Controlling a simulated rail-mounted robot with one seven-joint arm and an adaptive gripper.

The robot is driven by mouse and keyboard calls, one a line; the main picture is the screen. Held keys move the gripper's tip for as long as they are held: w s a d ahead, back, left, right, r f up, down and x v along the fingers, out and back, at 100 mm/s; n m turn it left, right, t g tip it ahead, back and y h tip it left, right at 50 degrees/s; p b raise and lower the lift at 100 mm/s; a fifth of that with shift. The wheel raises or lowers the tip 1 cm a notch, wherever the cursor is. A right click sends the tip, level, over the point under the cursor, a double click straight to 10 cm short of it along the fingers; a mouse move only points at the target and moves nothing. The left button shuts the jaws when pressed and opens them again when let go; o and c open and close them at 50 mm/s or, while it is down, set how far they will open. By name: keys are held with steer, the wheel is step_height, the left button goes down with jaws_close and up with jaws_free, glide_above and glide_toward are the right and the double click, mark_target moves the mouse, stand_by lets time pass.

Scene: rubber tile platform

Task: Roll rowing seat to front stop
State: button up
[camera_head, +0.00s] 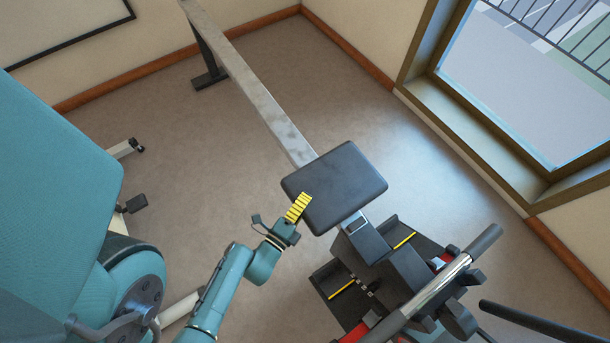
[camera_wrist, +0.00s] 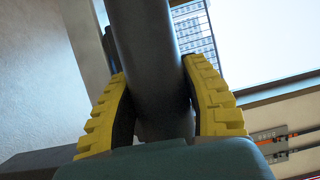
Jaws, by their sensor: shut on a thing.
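The rowing seat (camera_head: 335,187) is a dark grey padded square on the light rail (camera_head: 262,100) of the rowing machine. It sits at the rail's lower end, close to the dark front assembly (camera_head: 395,265) with its footrests. My gripper (camera_head: 298,208) is at the seat's left edge. In the wrist view, the yellow ridged fingers (camera_wrist: 160,100) are shut on the dark seat edge (camera_wrist: 150,50), one on each side. Whether the seat touches the front stop cannot be told.
A teal exercise bike or chair (camera_head: 50,190) stands at the left. The handlebar (camera_head: 450,285) lies over the front assembly at lower right. A window (camera_head: 540,80) is at upper right.

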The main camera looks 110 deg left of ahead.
steer(key=shift+w+d, duration=0.2)
steer(key=shift+w, duration=0.05)
steer(key=o, duration=1.3)
steer(key=shift+a, duration=0.1)
steer(key=shift+c, duration=0.2)
steer(key=v, duration=0.7)
steer(key=shift+d, duration=0.3)
